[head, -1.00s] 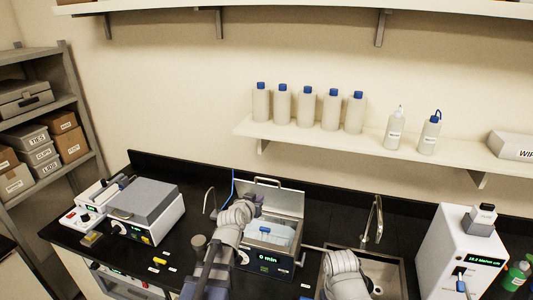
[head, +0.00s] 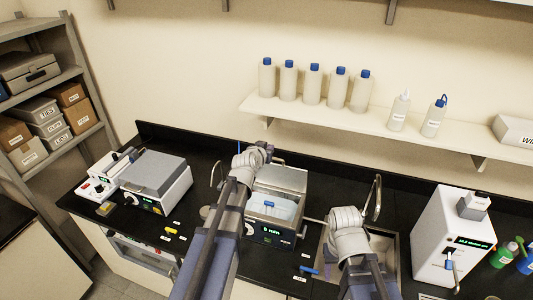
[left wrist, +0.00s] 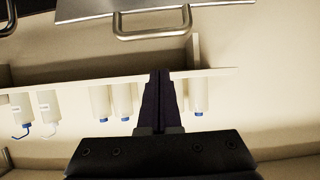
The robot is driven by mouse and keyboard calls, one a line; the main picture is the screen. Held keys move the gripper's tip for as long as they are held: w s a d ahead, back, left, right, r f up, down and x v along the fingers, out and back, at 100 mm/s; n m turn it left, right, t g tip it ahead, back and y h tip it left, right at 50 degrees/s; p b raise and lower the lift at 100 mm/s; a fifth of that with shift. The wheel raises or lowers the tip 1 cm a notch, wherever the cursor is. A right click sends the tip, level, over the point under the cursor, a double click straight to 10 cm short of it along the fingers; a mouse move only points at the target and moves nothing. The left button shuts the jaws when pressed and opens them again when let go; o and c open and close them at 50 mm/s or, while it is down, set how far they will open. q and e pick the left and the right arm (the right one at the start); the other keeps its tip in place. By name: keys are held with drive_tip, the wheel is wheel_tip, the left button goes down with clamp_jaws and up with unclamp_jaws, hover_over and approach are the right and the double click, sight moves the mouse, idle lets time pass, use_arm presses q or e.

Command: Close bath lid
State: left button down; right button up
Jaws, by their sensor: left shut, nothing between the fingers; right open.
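The bath (head: 262,236) is a box with a green-lit display in the middle of the bench. Its grey lid (head: 284,178) stands raised at the back, and a pale basket with a blue part (head: 275,207) shows in the open tub. My left gripper (head: 268,153) is at the lid's top edge, at its left, and covers part of it. In the left wrist view its fingers (left wrist: 160,95) are shut and empty, with the lid's metal handle (left wrist: 153,28) just beyond the tips, apart in the picture. My right arm is over the sink; its fingers cannot be made out.
A sink (head: 387,250) with a tap (head: 375,198) lies right of the bath. A white instrument (head: 448,240) stands further right and a grey-topped device (head: 155,180) at left. A wall shelf (head: 380,135) with bottles hangs behind the bench.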

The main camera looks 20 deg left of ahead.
use_arm(q)
drive_tip(key=f+b, duration=0.1)
drive_tip(key=w+f+b, duration=0.2)
drive_tip(key=f, duration=0.1)
drive_tip(key=shift+f+b, duration=0.1)
drive_tip(key=shift+b, duration=0.2)
drive_tip(key=shift+s, duration=0.15)
